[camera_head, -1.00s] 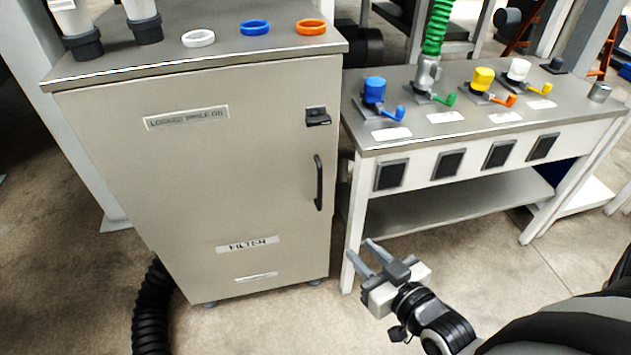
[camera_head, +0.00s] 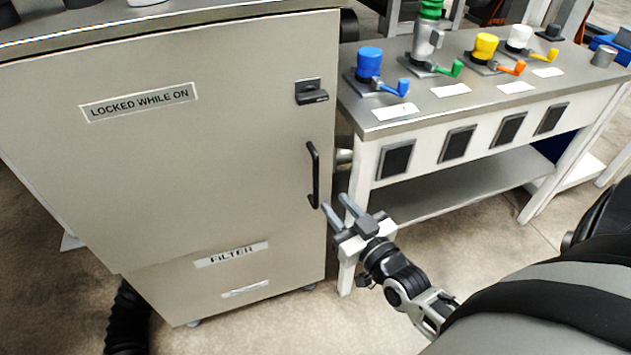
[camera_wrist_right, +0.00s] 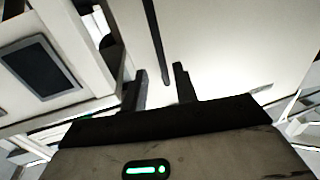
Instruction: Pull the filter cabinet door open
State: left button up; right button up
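The filter cabinet door (camera_head: 215,150) is a beige panel labelled "LOCKED WHILE ON" and "FILTER", and it looks shut. Its black vertical bar handle (camera_head: 313,174) is near the right edge, below a dark latch (camera_head: 311,92). My right gripper (camera_head: 336,205) is open and empty, just below and to the right of the handle's lower end. In the right wrist view the handle (camera_wrist_right: 156,42) runs down toward the gap between the spread fingers (camera_wrist_right: 160,88), beyond their tips. It does not appear to be touched. My left gripper is not in view.
A metal bench (camera_head: 440,105) stands right of the cabinet, with coloured valves on top and dark square panels along its front. Its near leg (camera_head: 349,255) is close behind my right gripper. A black hose (camera_head: 127,315) lies at the cabinet's lower left. Floor is clear in front.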

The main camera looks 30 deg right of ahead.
aim_at(317, 184)
jog(key=w, duration=0.9)
jog(key=shift+d+b, duration=0.2)
jog(key=shift+b, duration=0.2)
grip_shut()
jog(key=shift+s+a, duration=0.1)
